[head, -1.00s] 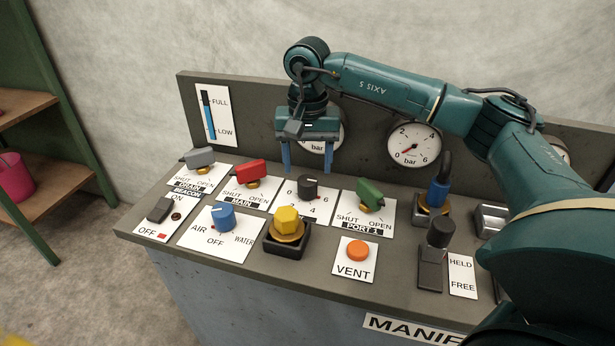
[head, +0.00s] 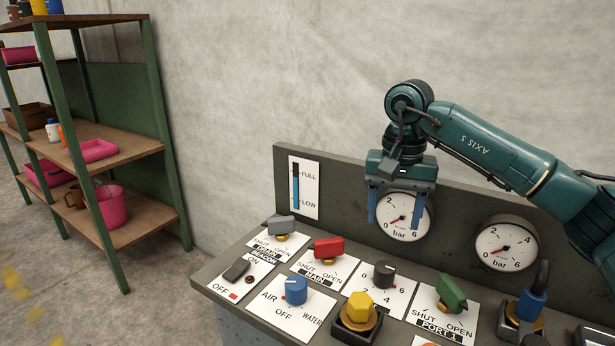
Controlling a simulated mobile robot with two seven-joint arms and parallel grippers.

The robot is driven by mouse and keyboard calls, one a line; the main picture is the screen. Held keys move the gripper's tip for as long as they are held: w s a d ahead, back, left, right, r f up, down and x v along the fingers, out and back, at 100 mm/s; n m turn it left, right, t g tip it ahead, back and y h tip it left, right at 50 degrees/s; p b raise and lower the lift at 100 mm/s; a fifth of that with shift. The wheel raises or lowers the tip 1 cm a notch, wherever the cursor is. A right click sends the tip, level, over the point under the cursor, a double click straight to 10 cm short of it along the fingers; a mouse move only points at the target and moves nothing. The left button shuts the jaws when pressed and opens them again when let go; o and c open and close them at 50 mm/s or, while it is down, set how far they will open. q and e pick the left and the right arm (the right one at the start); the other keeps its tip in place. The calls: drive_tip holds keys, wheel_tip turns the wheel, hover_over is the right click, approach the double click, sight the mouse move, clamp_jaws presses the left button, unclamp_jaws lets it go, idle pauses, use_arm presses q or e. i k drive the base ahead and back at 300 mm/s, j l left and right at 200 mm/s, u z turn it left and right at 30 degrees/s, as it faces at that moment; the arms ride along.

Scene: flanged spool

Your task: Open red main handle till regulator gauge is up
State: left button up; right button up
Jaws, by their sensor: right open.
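The red main handle (head: 328,247) sits on its brass stem above the white MAIN plate (head: 322,272), marked SHUT and OPEN. Its bar lies roughly left to right; I cannot tell its exact setting. My right gripper (head: 396,224) points down with its fingers apart and empty, up and to the right of the handle, not touching it. Behind the fingers is a round bar gauge (head: 403,232), partly covered; its red needle appears to point low left, near 0. Below is a black knob (head: 384,273) on a 0 to 6 scale. My left gripper is not in view.
A grey handle (head: 281,225) is left of the red one, a green PORT 1 handle (head: 451,293) to the right. A blue selector (head: 295,290) and yellow hex knob (head: 360,306) stand in front. A second gauge (head: 507,243) reads low. A shelf (head: 125,150) stands far left.

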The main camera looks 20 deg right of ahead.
sight(336, 246)
drive_tip(key=k+j, duration=0.8)
drive_tip(key=k, duration=0.05)
